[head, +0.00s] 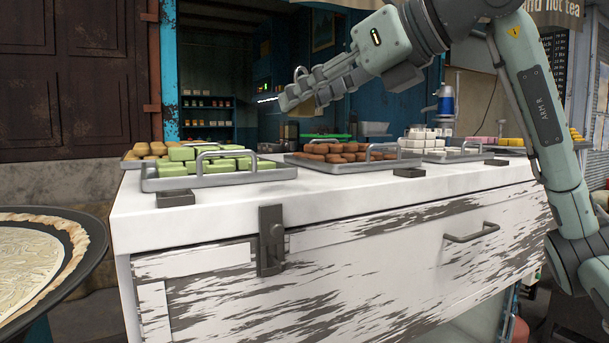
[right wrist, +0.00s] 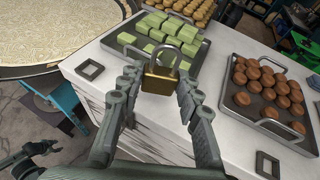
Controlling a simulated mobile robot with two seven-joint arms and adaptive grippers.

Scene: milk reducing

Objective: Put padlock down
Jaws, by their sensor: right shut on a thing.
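In the right wrist view, a brass padlock (right wrist: 160,78) with a grey shackle sits upright between the fingertips of my right gripper (right wrist: 160,88), which is shut on it. The padlock is held above the white counter (right wrist: 112,70), in front of the green sweets.
The white counter carries a tray of green sweets (head: 215,181), a tray of brown sweets (head: 345,150) and white sweets (head: 422,140). A dark metal hasp (head: 271,240) is on its front. A large round pan (head: 90,250) stands at left. Bare counter shows along the front edge.

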